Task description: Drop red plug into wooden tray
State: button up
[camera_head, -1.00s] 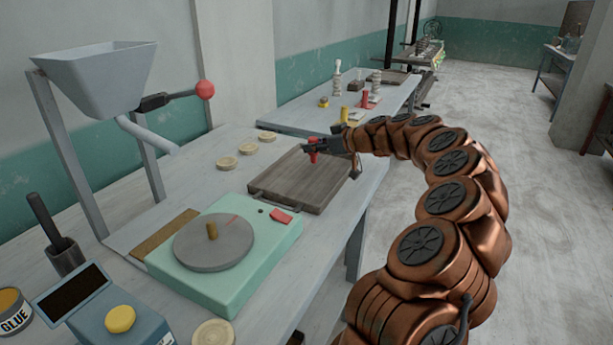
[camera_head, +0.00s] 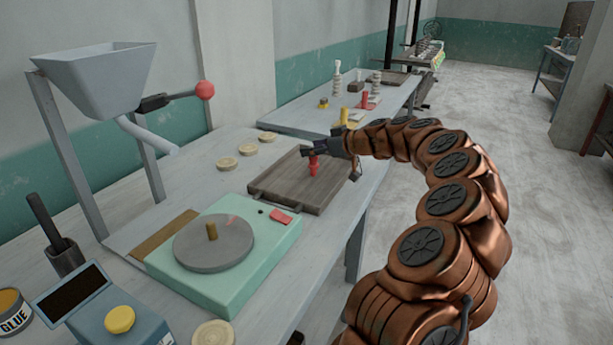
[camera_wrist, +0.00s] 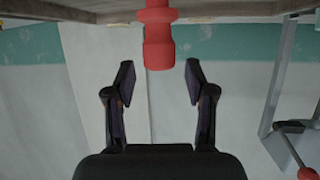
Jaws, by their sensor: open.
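The red plug (camera_head: 313,166) stands upright in the wooden tray (camera_head: 283,193), near the tray's far right part. My gripper (camera_head: 313,151) is just above and beside the plug's top in the head view. In the wrist view my gripper (camera_wrist: 158,78) is open, its two fingers apart with nothing between their tips. There the plug (camera_wrist: 157,38) lies beyond the fingertips, clear of both, its end pointing toward the gap. The tray (camera_wrist: 225,10) shows along the top edge of that view.
A green wheel unit (camera_head: 252,268) stands in front of the tray. Several pale clay discs (camera_head: 227,163) lie to its left. A grey hopper (camera_head: 95,75) with a red-knobbed lever stands further left. A second table (camera_head: 285,118) behind carries small items.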

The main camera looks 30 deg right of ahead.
jog(key=v, duration=1.2)
